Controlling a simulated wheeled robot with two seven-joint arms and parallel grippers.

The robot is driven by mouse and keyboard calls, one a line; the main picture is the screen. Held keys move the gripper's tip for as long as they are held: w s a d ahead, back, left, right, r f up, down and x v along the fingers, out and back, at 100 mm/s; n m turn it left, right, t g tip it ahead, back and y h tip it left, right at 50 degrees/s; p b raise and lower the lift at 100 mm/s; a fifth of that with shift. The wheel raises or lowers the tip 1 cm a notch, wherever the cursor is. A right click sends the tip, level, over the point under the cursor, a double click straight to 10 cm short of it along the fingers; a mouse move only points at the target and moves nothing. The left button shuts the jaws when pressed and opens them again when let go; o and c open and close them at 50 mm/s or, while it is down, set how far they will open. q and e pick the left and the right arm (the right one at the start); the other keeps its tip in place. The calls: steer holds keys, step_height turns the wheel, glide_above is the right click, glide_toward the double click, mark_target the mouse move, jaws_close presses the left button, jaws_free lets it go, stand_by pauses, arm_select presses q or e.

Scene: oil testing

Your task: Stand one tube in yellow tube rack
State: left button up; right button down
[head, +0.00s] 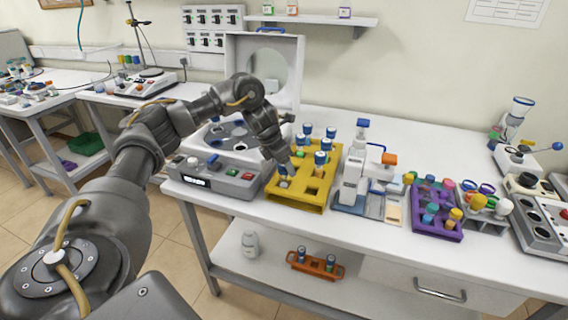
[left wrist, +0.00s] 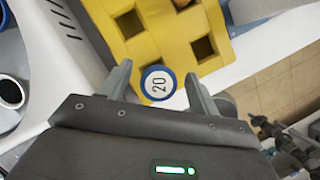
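The yellow tube rack (head: 313,188) stands on the white bench. Several blue-capped tubes (head: 320,158) stand in it, mostly toward its back and right. My left gripper (head: 284,164) is low over the rack's left side, pointing down. Empty square holes of the rack (left wrist: 203,48) show nearby. My right gripper is not seen.
A grey centrifuge (head: 225,172) with its lid up stands left of the rack. A white instrument (head: 354,178) stands close on the right. Farther right is a purple rack (head: 448,229) with tubes. An orange rack (head: 316,265) lies on the lower shelf.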

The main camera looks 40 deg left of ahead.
arm_select(q)
steer(key=shift+r, duration=0.2)
steer(key=p+v, duration=0.2)
steer(key=v, duration=0.8)
steer(key=shift+r, duration=0.2)
